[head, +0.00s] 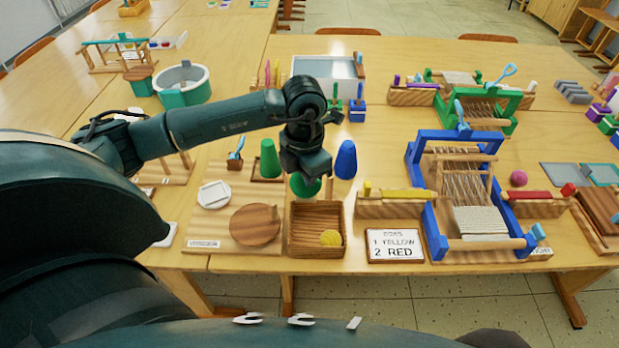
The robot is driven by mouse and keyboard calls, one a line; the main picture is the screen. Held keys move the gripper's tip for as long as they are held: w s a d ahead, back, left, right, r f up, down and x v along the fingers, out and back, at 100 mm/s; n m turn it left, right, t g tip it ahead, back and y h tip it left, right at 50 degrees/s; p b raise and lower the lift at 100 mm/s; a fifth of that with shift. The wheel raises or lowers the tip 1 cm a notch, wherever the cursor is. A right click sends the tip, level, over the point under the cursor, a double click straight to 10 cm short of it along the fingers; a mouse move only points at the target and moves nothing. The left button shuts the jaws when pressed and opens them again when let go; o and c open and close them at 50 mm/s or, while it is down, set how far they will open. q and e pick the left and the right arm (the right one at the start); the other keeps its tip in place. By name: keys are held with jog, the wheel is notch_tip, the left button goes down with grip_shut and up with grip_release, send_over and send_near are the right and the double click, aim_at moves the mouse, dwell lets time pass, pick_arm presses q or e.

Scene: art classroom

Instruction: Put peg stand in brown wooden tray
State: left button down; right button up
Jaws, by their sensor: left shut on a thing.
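The brown wooden tray (291,241) stands near the table's front edge and holds a yellow ball in its front right corner. My left gripper (306,172) points down just behind the tray, above the table. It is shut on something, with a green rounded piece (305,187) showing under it. The fingers and most of what they grip are hidden by the wrist, so I cannot tell whether that is the peg stand. My right gripper is out of view.
A green cone (269,158) and a blue cone (346,160) stand on either side of my gripper. A card reading "1 YELLOW 2 RED" (395,246) lies right of the tray. A blue loom (436,215) stands farther right. A white dish (214,195) is at left.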

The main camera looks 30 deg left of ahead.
pick_arm(q)
jog(key=shift+f+b, duration=0.45)
jog(key=shift+f, duration=0.25)
notch_tip(320, 180, down, 3)
jog(key=shift+r+b, duration=0.2)
jog(key=shift+b, duration=0.65)
jog(key=shift+f+b, duration=0.3)
jog(key=shift+f, duration=0.15)
jog(key=shift+r, duration=0.15)
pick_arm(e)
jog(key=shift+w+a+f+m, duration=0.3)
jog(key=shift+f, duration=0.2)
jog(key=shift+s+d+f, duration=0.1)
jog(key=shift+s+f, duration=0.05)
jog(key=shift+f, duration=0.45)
pick_arm(q)
jog(key=shift+f+b, duration=0.25)
jog(key=shift+b, duration=0.05)
jog(key=shift+f+b, duration=0.65)
jog(key=shift+f, duration=0.1)
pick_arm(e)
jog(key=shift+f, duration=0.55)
pick_arm(q)
jog(key=shift+f, duration=0.1)
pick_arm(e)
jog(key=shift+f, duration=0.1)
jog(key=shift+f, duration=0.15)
